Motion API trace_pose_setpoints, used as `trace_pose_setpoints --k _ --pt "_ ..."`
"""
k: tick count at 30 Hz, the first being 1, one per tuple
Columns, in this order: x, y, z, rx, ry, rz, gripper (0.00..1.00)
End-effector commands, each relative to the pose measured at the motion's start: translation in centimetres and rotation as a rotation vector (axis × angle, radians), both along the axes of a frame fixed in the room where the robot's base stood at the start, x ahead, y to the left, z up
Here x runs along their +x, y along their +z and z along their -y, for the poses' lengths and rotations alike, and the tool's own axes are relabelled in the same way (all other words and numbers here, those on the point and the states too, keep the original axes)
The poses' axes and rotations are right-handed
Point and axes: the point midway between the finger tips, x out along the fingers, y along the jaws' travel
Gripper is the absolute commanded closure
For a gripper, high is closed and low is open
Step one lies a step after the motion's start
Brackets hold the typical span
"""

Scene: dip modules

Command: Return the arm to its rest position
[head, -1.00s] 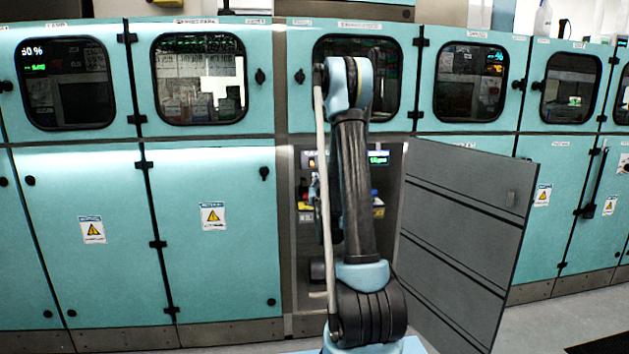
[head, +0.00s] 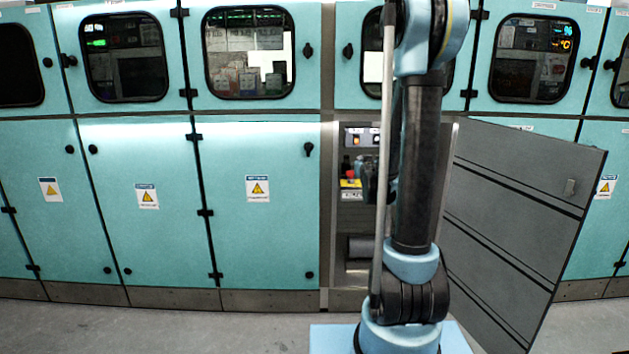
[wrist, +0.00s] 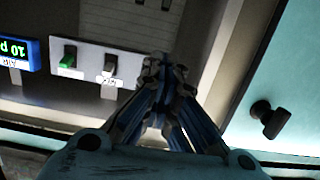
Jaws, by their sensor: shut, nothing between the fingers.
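My arm stands nearly upright in the head view, in front of the open cabinet bay (head: 355,215), with its upper end cut off by the top edge. My gripper is out of sight there. In the wrist view my gripper (wrist: 165,65) has its fingers together and holds nothing. Behind its tips is a pale switch panel (wrist: 90,62) with a green switch (wrist: 68,60) and a dark-and-white switch (wrist: 109,68). I cannot tell how far the tips are from the panel.
A grey panelled door (head: 510,225) stands open to the right of the bay. Closed teal cabinets (head: 150,240) line the wall. In the wrist view a lit display (wrist: 12,55) is at left and a black knob (wrist: 270,118) at right. Grey floor (head: 150,325) is clear at lower left.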

Motion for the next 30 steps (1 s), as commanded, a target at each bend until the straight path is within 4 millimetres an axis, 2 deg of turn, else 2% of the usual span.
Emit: trace_pose_setpoints --k 14,23,30 --pt "-9.9 -2.4 0.0 -0.005 0.002 -0.358 1.00" --pt "-17.9 -4.8 0.0 -0.007 0.004 -0.582 1.00" --pt "-25.0 -6.9 0.0 -0.009 0.006 -0.762 1.00"
